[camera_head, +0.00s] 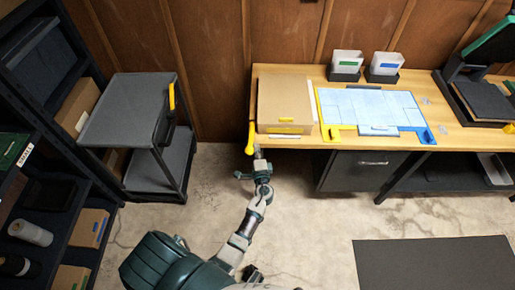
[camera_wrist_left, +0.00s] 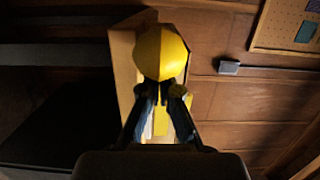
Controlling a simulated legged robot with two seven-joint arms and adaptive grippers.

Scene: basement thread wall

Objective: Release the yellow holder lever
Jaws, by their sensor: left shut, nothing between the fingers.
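The yellow holder lever (camera_head: 250,138) hangs at the left front corner of the wooden workbench (camera_head: 300,72), beside a tan box. My left gripper (camera_head: 257,153) is just below and in front of it, with its arm reaching up from the bottom of the head view. In the left wrist view, a rounded yellow end, which looks like the lever (camera_wrist_left: 161,52), stands just beyond the fingertips of my left gripper (camera_wrist_left: 163,92). The fingers are shut and empty. I cannot tell whether they touch the lever. My right gripper is not in view.
The tan box (camera_head: 283,98) lies on the bench next to a blue-and-yellow framed sheet (camera_head: 368,106). Two white bins (camera_head: 346,62) stand behind. A grey cart (camera_head: 130,108) and dark shelving (camera_head: 60,165) are on the left. The floor before the bench is open, with a dark mat (camera_head: 435,263).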

